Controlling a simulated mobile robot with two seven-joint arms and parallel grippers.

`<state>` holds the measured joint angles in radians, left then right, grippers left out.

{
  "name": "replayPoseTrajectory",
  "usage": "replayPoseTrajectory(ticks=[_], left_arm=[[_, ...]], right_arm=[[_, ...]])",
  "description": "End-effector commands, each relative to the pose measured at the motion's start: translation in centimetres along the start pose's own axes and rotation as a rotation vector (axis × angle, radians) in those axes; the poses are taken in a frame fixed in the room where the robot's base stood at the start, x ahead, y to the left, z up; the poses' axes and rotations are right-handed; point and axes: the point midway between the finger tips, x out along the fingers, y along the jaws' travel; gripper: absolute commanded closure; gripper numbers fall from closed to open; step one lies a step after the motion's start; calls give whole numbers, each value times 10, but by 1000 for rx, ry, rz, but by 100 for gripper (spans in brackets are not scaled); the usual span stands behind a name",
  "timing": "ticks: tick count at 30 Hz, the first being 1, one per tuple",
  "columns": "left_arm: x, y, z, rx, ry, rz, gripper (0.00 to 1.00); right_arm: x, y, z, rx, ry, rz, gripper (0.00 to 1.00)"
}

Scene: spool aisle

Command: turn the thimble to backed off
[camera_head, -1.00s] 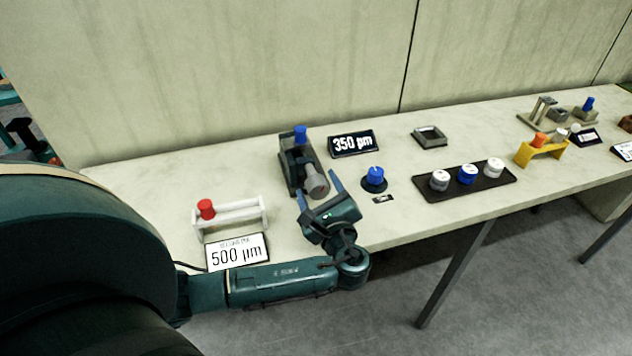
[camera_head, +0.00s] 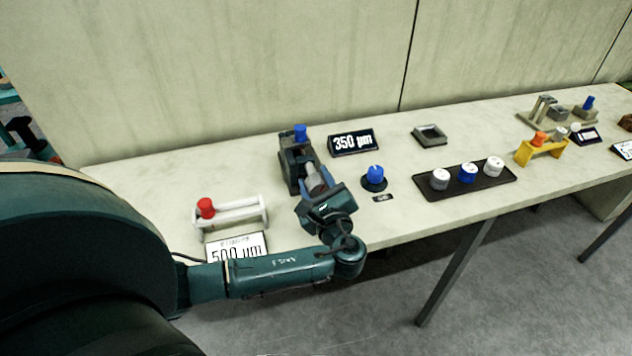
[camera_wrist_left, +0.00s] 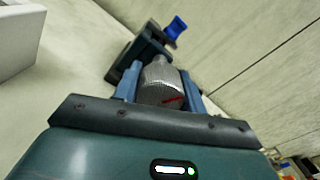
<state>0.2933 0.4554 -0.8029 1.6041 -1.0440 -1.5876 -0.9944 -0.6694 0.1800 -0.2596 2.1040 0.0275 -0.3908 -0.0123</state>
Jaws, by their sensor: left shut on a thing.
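The grey knurled thimble (camera_wrist_left: 160,84) sits on the front of a dark device (camera_head: 292,158) with a blue knob (camera_head: 300,133) on top. A red line shows on the thimble in the left wrist view. My left gripper (camera_head: 316,182) is shut on the thimble, one finger on each side; the wrist view shows its fingers (camera_wrist_left: 162,88) too. The thimble (camera_head: 315,178) is partly covered by the gripper in the head view. My right gripper is not in view.
A "350 µm" sign (camera_head: 353,142) stands behind. A blue dial (camera_head: 375,175) is right of the gripper. A white stand with a red knob (camera_head: 206,208) and a "500 µm" sign (camera_head: 236,248) are left. A black tray (camera_head: 450,192) holds several knobs.

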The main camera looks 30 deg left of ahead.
Motion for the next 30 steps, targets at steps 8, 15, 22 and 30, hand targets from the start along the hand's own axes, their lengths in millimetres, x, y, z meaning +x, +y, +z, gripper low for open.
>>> replayPoseTrajectory(ticks=[8, 15, 22, 30], left_arm=[[-1, 1, -2, -106, 1, 3, 82], [0, 0, 0, -136, 1, 1, 82], [0, 0, 0, -135, 1, 1, 46], [0, 0, 0, -135, 0, 0, 37]], right_arm=[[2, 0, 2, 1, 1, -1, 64], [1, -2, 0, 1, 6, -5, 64], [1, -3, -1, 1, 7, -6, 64], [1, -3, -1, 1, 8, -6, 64]])
